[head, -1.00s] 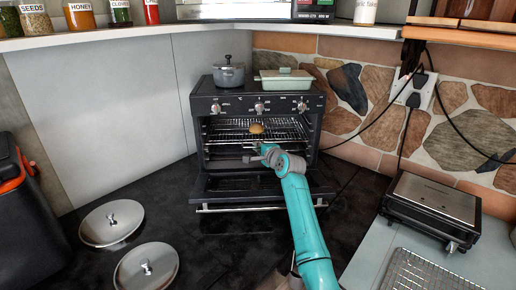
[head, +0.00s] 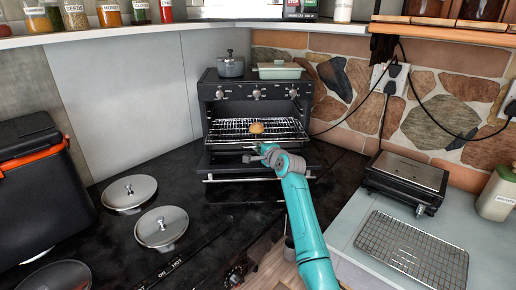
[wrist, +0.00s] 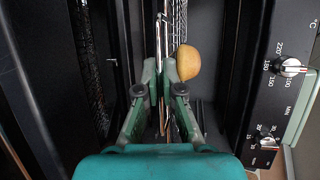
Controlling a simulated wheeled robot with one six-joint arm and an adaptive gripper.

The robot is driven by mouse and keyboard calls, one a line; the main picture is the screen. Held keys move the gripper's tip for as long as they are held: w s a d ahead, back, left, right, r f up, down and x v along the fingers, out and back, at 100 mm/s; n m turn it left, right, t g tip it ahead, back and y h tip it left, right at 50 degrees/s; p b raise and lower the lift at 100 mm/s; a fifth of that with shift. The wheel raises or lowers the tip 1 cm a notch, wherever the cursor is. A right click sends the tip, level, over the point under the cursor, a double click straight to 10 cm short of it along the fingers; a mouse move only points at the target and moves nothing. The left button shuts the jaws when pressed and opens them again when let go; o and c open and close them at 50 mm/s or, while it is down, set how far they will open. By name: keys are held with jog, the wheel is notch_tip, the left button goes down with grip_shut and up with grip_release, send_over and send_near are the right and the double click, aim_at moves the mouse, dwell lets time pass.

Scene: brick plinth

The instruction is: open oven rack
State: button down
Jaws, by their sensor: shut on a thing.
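The black toaster oven (head: 280,84) stands in the corner with its door (head: 235,166) lowered at the front. The wire oven rack (head: 228,129) sticks out of the oven front over the lowered door. A brown bun (head: 256,127) rests on the rack. My gripper (head: 256,149) is at the middle of the rack's front edge. In the wrist view, my gripper (wrist: 160,75) is shut on the rack's front edge, and the bun also shows (wrist: 188,62) just right of the fingers. The exact contact is partly hidden by the fingers.
A grey pot (head: 230,67) and a pale green dish (head: 279,71) stand on the oven. Round metal lids (head: 130,191) lie on the dark counter at the left. A flat grill (head: 407,178) and a wire cooling rack (head: 412,250) are at the right.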

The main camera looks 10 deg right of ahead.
jog(key=c, duration=1.3)
grip_release()
jog(key=shift+s, duration=0.1)
jog(key=v, duration=1.2)
